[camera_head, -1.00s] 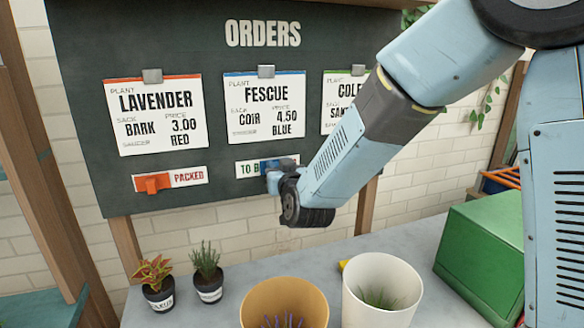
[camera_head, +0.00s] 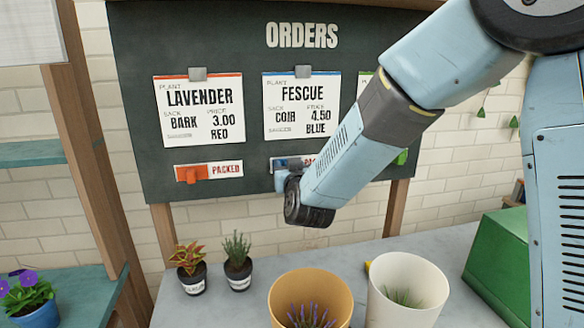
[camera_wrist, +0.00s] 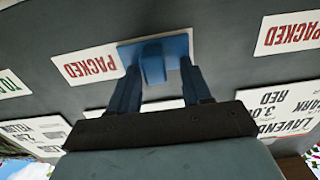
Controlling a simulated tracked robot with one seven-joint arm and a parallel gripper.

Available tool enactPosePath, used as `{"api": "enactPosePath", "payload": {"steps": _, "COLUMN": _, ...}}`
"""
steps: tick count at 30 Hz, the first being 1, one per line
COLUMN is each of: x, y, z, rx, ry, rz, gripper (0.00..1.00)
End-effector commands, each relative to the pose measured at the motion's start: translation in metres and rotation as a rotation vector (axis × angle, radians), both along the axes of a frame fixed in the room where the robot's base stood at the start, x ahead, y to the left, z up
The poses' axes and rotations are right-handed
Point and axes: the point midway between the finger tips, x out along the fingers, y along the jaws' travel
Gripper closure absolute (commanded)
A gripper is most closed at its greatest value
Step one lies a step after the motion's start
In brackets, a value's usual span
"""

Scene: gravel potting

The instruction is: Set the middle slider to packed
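The middle slider is a blue plate with a raised knob under the FESCUE card (camera_head: 301,106). In the wrist view, which is upside down, the blue slider (camera_wrist: 152,62) has the word PACKED (camera_wrist: 92,66) showing beside it. In the head view the slider (camera_head: 280,163) is at the left end of its strip, with part of PACKED visible to its right. My gripper (camera_wrist: 160,75) is open, its fingers on either side of the knob. The left finger in the wrist view is close to the knob; contact is unclear. My wrist partly hides the strip in the head view.
The red slider (camera_head: 192,174) sits left on its strip with PACKED showing. A green slider (camera_head: 401,157) is partly hidden behind my arm. Below the board are a tan pot (camera_head: 312,281), a white pot (camera_head: 405,285) and two small potted plants. A green box (camera_head: 497,260) stands right.

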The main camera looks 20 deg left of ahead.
Motion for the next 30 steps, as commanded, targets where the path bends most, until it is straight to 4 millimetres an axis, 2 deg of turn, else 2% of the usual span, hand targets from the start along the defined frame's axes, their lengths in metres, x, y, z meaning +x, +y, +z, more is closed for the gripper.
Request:
{"api": "enactPosePath", "payload": {"steps": 7, "x": 0.000, "y": -0.001, "z": 0.000, "rx": 0.000, "ry": 0.000, "rz": -0.002, "gripper": 0.51}}
{"api": "enactPosePath", "payload": {"steps": 11, "x": -0.008, "y": -0.005, "z": 0.000, "rx": 0.000, "ry": 0.000, "rz": -0.001, "gripper": 0.51}}
{"api": "enactPosePath", "payload": {"steps": 30, "x": -0.106, "y": -0.055, "z": -0.001, "rx": 0.000, "ry": -0.001, "rz": 0.000, "gripper": 0.51}}
